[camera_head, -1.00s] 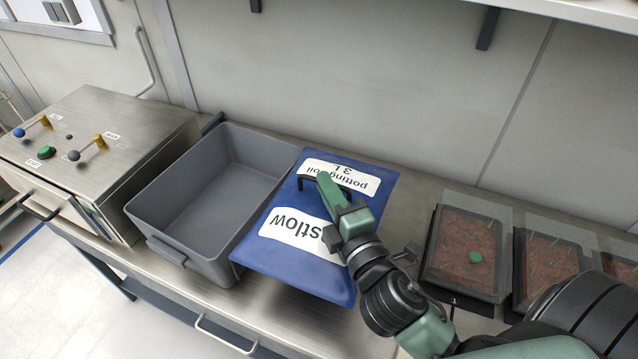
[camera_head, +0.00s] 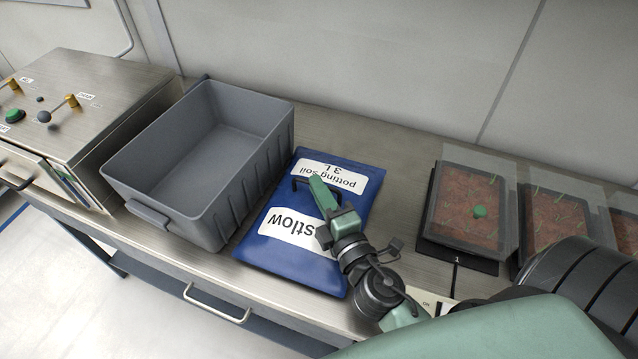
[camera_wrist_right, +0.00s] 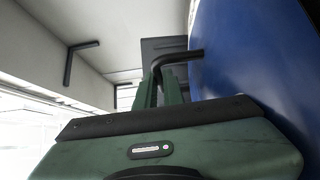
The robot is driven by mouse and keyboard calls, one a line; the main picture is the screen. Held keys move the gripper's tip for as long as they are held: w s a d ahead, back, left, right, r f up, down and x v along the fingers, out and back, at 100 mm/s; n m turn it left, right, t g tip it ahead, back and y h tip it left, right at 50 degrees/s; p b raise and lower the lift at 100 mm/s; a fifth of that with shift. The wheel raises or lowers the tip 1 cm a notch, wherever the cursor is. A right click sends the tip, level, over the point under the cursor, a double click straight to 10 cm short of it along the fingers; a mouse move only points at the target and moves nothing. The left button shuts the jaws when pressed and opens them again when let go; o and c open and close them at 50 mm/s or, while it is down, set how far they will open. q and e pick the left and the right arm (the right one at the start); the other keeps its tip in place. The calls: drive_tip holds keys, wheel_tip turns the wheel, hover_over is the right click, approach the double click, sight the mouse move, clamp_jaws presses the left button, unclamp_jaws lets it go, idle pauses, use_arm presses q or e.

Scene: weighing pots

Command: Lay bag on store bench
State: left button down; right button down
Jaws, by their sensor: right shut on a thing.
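The blue potting soil bag (camera_head: 283,272) with white labels lies flat, or almost flat, on the steel bench (camera_head: 405,150), between the grey bin and the seedling trays. Whether it fully touches the bench I cannot tell. My right gripper (camera_head: 312,184) is over the bag and shut on its black handle (camera_head: 299,186). In the right wrist view the green fingers (camera_wrist_right: 162,88) meet the black handle (camera_wrist_right: 181,56), beside the blue bag surface (camera_wrist_right: 255,60). The gripper hides part of the labels. My left gripper is not in view.
An empty grey bin (camera_head: 165,152) stands close at the bag's left. A steel box with levers (camera_head: 85,110) is further left. Seedling trays (camera_head: 470,210) under clear covers stand at the right. Bare bench shows between the bag and the trays.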

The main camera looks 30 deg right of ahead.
idle(0.4)
drive_tip(key=c, duration=1.5)
unclamp_jaws()
drive_tip(key=shift+s+f, duration=0.1)
drive_tip(key=shift+f, duration=0.15)
drive_tip(key=shift+r, duration=0.1)
